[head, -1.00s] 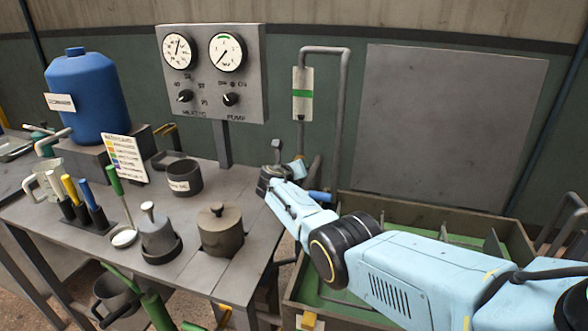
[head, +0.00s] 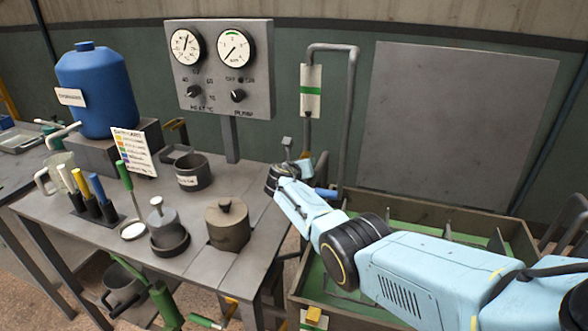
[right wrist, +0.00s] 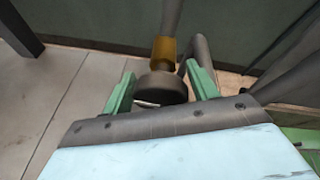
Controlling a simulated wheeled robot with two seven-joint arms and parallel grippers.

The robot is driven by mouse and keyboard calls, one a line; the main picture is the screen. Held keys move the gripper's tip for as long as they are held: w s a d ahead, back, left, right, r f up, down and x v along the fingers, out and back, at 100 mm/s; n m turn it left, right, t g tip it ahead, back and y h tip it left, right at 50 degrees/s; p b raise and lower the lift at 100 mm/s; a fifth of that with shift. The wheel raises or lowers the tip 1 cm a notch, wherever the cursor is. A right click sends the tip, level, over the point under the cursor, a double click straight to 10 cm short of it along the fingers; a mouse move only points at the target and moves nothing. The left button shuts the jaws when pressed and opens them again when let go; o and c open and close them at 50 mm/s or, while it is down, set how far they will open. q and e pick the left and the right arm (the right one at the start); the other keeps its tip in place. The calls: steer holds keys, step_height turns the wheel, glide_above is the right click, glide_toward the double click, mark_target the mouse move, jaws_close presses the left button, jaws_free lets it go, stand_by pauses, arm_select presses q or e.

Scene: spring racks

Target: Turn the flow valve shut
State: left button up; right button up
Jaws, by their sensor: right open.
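A grey pipe (head: 349,110) loops down the wall behind the bench, past a tag with a green band (head: 311,92). A blue lever-like part (head: 325,193) shows low by the pipe, beside my right wrist. In the right wrist view, a dark round fitting (right wrist: 161,89) under a brass collar (right wrist: 164,50) lies between my fingers; I cannot tell whether it is the flow valve. My right gripper (right wrist: 162,76) is open, with one green finger on each side of the fitting and gaps visible. In the head view its fingers are mostly hidden. My left gripper is not in view.
The bench (head: 110,222) holds a lidded brown pot (head: 228,226), a dark cup (head: 194,173) and coloured-handled tools. A gauge panel (head: 222,68) stands behind. A green-floored tray (head: 515,242) lies under my right arm. A blue tank (head: 95,92) stands far left.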

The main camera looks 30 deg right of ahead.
steer(key=p+v, duration=0.6)
steer(key=v, duration=0.6)
steer(key=shift+s+a, duration=0.25)
steer(key=shift+r, duration=0.15)
